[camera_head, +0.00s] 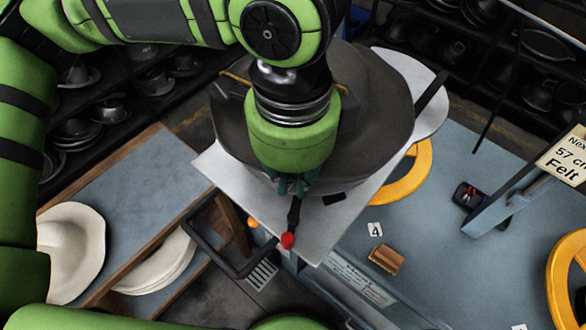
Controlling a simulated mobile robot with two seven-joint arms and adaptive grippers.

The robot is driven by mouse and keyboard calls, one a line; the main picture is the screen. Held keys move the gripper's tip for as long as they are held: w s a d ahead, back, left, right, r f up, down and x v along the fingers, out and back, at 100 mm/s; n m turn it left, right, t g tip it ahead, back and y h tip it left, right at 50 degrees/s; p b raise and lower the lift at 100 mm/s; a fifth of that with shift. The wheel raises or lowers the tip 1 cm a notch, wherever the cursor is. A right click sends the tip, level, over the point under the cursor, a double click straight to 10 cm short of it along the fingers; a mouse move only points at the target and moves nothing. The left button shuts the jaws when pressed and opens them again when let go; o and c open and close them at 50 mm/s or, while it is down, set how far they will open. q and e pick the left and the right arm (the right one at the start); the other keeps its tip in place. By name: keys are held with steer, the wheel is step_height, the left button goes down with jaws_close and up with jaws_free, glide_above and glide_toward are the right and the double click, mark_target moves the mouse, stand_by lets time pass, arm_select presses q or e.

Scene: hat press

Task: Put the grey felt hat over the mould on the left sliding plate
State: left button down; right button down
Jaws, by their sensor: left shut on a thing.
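The grey felt hat (382,95) is at upper centre, its wide brim spread behind my left gripper (292,185). My left gripper points down and is shut on the grey felt hat; the wrist and gripper body cover much of the crown. The hat is above the pale sliding plate (345,232). The mould is not visible; the hat, gripper and arm block the view there. I cannot tell whether the hat touches the mould or the plate. My right gripper is not in view.
A red-knobbed lever (288,240) and black handle (225,262) are at the plate's front. Yellow rings (412,172) and a wooden brush (386,259) are on the blue-grey table (450,255). Cream hats (70,245) are at left. A sign (570,155) stands at right.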

arm_select(q)
steer(key=c, duration=1.2)
jaws_free()
steer(key=shift+o, duration=0.2)
step_height(320, 180, up, 12)
steer(key=shift+s, duration=0.15)
